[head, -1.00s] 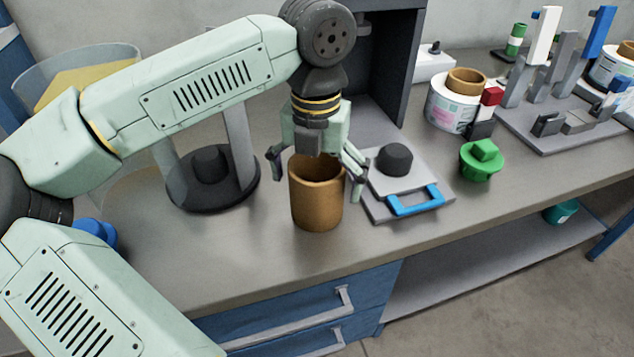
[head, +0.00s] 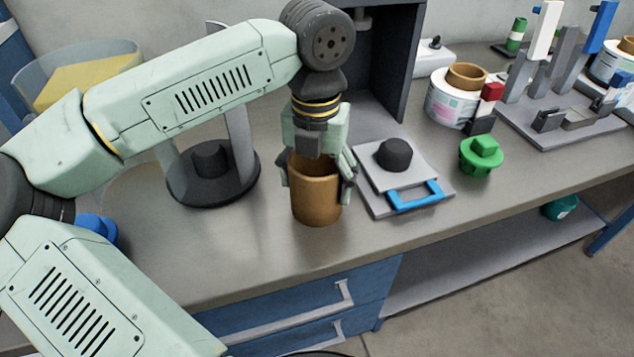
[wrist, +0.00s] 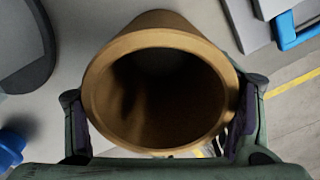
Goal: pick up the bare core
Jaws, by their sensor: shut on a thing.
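The bare core (head: 316,203) is an open brown cardboard tube, upright on or just above the bench top near its front edge. In the wrist view the core (wrist: 160,40) fills the middle, and I look into its empty bore. My gripper (head: 318,175) comes down from above and is shut on the core, with one finger against each side of its outer wall. In the wrist view the fingers of my gripper (wrist: 158,120) touch it left and right. I cannot tell whether its lower rim still touches the bench.
A grey plate with a black knob and blue handle (head: 415,196) sits close right of the core. A dark round stand (head: 212,190) is to the left. A green knobbed piece (head: 481,156) and a labelled reel (head: 450,103) lie further right. The bench front is clear.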

